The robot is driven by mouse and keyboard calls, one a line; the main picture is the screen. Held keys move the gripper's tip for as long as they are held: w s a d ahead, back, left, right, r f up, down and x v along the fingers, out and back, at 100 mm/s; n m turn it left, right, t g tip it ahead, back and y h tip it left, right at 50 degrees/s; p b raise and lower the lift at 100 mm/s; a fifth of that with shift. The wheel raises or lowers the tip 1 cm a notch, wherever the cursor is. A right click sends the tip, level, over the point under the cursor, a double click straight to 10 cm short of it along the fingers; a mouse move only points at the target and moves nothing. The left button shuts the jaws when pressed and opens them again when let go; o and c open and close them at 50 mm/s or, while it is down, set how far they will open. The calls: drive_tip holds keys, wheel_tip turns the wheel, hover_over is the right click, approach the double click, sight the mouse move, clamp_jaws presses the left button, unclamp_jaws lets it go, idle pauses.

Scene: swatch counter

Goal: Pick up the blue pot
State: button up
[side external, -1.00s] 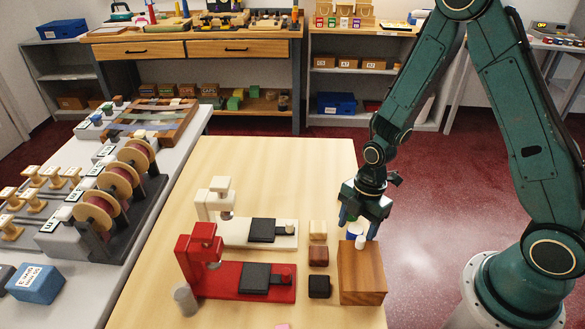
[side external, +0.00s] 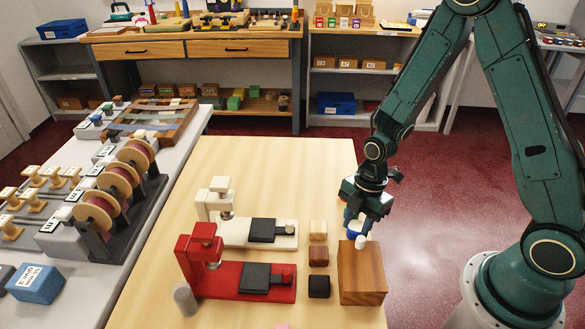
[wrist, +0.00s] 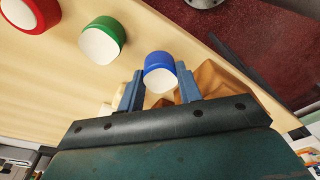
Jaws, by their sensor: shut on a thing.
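The blue pot (wrist: 158,64), a short round pot with a blue band and a white face, sits between my gripper's two fingers in the wrist view. My gripper (wrist: 160,86) is shut on it. In the side external view, the blue of the pot (side external: 354,229) shows just below my gripper (side external: 358,218), at the far edge of a brown wooden block (side external: 362,275). My fingers partly hide the pot there. I cannot tell whether it touches anything underneath.
A green pot (wrist: 102,40) and a red pot (wrist: 30,12) stand nearby in the wrist view. Left of the wooden block are small cubes (side external: 318,256), a red press (side external: 225,278) and a cream press (side external: 232,232). The table's far half (side external: 270,170) is clear.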

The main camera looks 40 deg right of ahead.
sight(356, 227)
wheel_tip(356, 227, up, 19)
idle(0.7)
idle(0.6)
